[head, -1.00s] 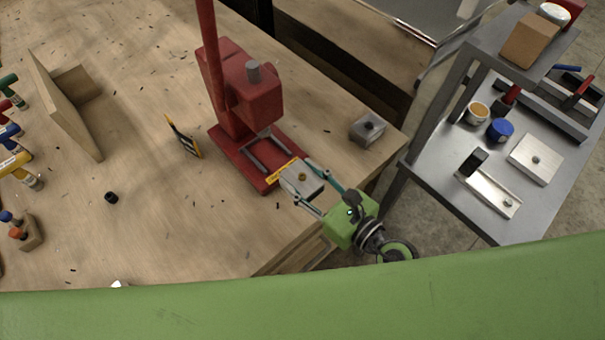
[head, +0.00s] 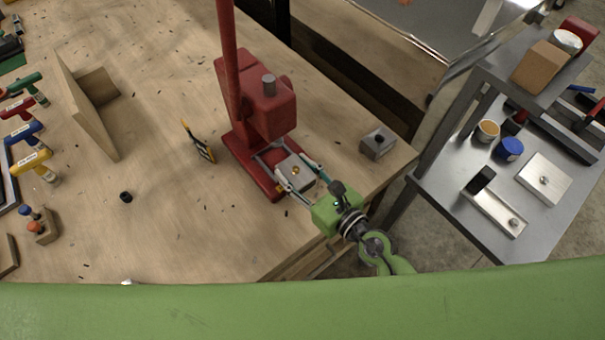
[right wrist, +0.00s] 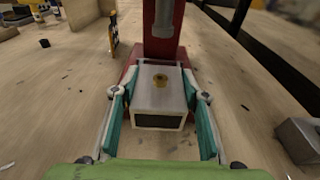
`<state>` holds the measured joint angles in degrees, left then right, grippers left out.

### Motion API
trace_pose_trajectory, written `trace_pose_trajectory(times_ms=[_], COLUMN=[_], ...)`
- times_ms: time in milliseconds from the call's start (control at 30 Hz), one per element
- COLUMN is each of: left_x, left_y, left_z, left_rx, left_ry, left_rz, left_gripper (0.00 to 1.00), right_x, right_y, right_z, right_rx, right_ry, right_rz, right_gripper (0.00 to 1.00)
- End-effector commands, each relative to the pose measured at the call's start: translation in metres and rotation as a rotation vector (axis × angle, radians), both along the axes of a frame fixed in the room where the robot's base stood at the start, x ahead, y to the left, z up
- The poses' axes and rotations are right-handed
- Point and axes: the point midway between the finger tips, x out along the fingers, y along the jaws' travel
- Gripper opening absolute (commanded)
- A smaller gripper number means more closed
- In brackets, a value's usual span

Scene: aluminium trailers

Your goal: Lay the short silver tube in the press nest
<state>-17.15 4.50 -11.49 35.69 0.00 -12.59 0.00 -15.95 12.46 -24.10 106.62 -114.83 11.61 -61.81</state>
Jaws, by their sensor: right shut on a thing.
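The short silver tube (head: 294,172) is a squat box section with a brass fitting on top. In the right wrist view the tube (right wrist: 160,92) shows its dark open end toward me. My right gripper (head: 294,175) is shut on the tube, one finger along each side. The red press (head: 268,103) stands just behind it, with its grey ram above. The tube is over the front of the press's red base, where the nest rails (head: 264,152) are partly hidden. I cannot tell whether the tube touches the nest. My left gripper is not in view.
A grey block (head: 377,144) sits near the table's right edge. A yellow-and-black card (head: 199,142) stands left of the press. A wooden angle stand (head: 86,105) and several coloured-handled tools are farther left. A metal cart (head: 450,190) with parts stands at right.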

Motion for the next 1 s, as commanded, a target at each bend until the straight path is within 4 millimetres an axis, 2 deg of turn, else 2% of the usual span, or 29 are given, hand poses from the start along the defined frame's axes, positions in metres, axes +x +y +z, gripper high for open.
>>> trace_pose_trajectory(times_ms=[600,1000], left_x=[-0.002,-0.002], left_y=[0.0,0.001], left_z=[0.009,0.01], left_rx=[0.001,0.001], left_ry=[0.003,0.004], left_rz=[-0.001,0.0], left_gripper=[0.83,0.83], right_x=[0.041,0.057], right_y=[0.03,0.042], right_z=[-0.002,-0.005], right_rx=[0.003,0.002], right_ry=[-0.002,-0.001], right_rz=[0.0,0.0], right_gripper=[0.16,0.16])
